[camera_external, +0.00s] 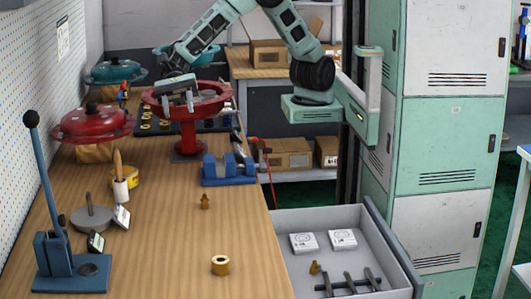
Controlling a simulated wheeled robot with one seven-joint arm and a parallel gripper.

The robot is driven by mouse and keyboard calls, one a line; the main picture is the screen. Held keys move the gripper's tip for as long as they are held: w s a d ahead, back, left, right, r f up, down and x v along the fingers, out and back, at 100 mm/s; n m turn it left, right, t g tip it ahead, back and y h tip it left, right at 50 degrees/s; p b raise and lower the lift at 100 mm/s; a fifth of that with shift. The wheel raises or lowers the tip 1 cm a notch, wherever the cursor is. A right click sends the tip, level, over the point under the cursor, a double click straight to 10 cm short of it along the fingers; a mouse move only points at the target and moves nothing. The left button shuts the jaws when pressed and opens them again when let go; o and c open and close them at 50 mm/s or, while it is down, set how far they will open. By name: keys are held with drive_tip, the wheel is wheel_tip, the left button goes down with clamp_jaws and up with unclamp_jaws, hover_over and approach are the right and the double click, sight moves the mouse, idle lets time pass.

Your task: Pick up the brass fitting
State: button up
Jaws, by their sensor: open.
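A small brass fitting (205,201) stands upright on the wooden bench, right of the middle. A short brass ring-like piece (220,265) with a dark hole lies nearer the front. Another small brass piece (315,267) is in the open grey drawer. I cannot tell for sure which one the task names. My gripper (178,104) is at the red round stand (187,135), behind all three and well apart from them. It is open; its fingertips are small and partly lost against the stand's dish. I cannot tell whether it touches the dish.
A blue vise (229,169) sits behind the upright fitting. A blue lever press (68,265), grey disc (92,218) and yellow tin (126,176) stand left. The open drawer (399,293) juts out right, holding white boxes (304,242) and dark tools. The bench around the fitting is clear.

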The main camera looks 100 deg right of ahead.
drive_tip(key=s+f+n+g+h, duration=0.1)
drive_tip(key=s+f+n+g, duration=0.2)
drive_tip(key=n+g, duration=0.15)
drive_tip(key=n+p, duration=0.1)
approach(205, 201)
drive_tip(key=shift+t+h, duration=0.25)
drive_tip(key=shift+h, duration=0.05)
drive_tip(key=x, duration=0.4)
drive_tip(key=shift+s, duration=0.25)
drive_tip(key=p+x, duration=0.1)
drive_tip(key=x, duration=0.4)
drive_tip(key=shift+r, duration=0.15)
clamp_jaws()
